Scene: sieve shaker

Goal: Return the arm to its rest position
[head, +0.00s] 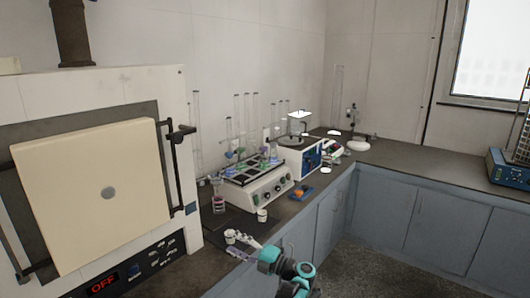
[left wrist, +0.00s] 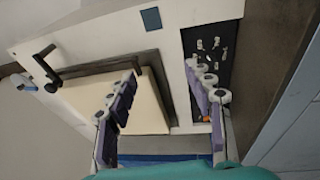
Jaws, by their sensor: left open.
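My left gripper (head: 233,244) is at the bottom centre of the head view, in front of the counter's front edge. Its purple-grey fingers are spread apart with nothing between them. The left wrist view shows the same open fingers (left wrist: 163,85) in front of the furnace's face. My teal and dark arm link (head: 285,268) runs down behind the gripper. My right gripper is in neither view.
A white furnace (head: 83,187) with a cream door and "OFF" display stands at left; its panel (left wrist: 208,55) is close in the wrist view. A shaker (head: 257,193) with glassware, a blue-fronted instrument (head: 303,160) and a small white cup (head: 262,215) stand on the dark counter. Blue cabinets (head: 385,220) line the right.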

